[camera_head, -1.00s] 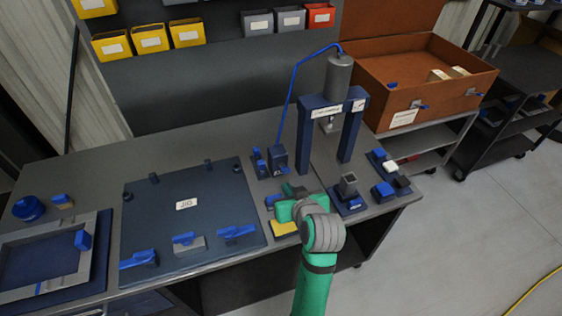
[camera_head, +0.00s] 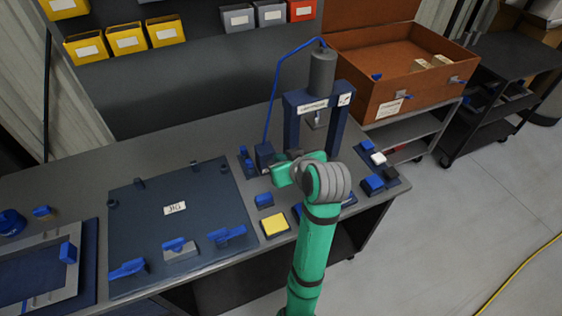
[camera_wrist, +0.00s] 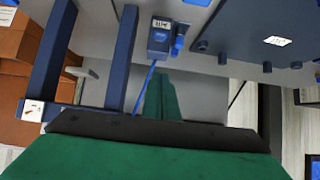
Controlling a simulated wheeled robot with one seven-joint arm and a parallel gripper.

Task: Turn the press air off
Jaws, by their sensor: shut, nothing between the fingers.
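The press (camera_head: 345,115) is a dark blue frame with a grey cylinder (camera_head: 322,72) on top. A blue air hose (camera_head: 272,95) runs from the cylinder down to a small dark blue air box (camera_head: 264,155) left of the press. In the wrist view the labelled air box (camera_wrist: 159,40) has a bright blue lever (camera_wrist: 178,42) on its side. My gripper (camera_head: 282,161) is shut and empty, close to the air box at its right. Contact cannot be told. My gripper partly hides the box's right side and the press base.
A jig plate (camera_head: 150,225) with blue clamps lies to the left. A yellow pad (camera_head: 275,225) and a small blue block (camera_head: 264,200) lie in front of the air box. Blue and white blocks (camera_head: 372,183) sit right of the press. An orange-brown case (camera_head: 400,95) stands behind.

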